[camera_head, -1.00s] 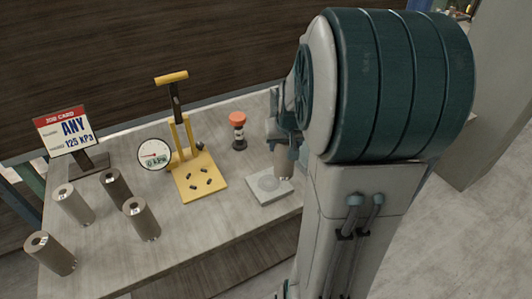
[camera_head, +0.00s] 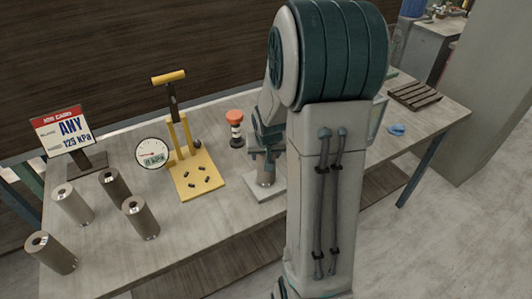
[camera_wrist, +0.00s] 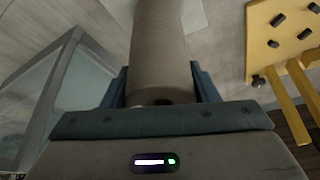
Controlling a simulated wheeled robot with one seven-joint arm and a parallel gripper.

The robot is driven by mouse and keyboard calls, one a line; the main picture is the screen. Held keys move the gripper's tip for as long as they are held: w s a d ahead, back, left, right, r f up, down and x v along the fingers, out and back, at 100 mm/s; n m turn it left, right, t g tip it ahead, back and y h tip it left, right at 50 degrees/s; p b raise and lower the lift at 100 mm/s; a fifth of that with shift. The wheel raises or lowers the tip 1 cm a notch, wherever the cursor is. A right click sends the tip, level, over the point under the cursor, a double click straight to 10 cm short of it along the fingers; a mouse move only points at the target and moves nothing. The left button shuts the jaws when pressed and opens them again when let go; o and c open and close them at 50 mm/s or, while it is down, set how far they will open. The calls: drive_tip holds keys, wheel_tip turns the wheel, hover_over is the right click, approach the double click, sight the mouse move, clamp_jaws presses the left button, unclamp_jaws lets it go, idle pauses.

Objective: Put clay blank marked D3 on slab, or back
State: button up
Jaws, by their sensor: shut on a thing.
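My gripper (camera_head: 265,150) is shut on a grey-brown clay blank (camera_head: 266,176), held upright over the pale square slab (camera_head: 252,193). The blank's lower end appears to be at the slab's surface; contact is hard to confirm. In the wrist view the blank (camera_wrist: 158,50) fills the space between the two fingers (camera_wrist: 160,88), and a light corner of the slab (camera_wrist: 186,14) shows beyond it. No mark is readable on the held blank. A round gauge (camera_head: 152,153) shows a small two-digit kPa reading. My arm hides the slab's right part.
Several other blanks stand at the left, one in front (camera_head: 141,218). A yellow lever stand (camera_head: 198,178), a red-topped timer (camera_head: 235,128) and a job card (camera_head: 62,130) reading ANY, 125 kPa are behind. A dark slatted rack (camera_head: 414,96) and blue item (camera_head: 396,130) lie right.

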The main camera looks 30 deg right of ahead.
drive_tip(key=o, duration=1.5)
drive_tip(key=shift+f, duration=0.1)
drive_tip(key=shift+o, duration=0.2)
drive_tip(key=v, duration=1.2)
drive_tip(key=s+a+r+n+y, duration=0.1)
drive_tip(key=s+a+n, duration=0.3)
drive_tip(key=s+a, duration=0.8)
drive_tip(key=s+r, duration=0.1)
drive_tip(key=s, duration=0.2)
drive_tip(key=shift+s+a+r+g+y, duration=0.2)
drive_tip(key=shift+s+a+g+y, duration=0.1)
drive_tip(key=shift+s+g, duration=0.1)
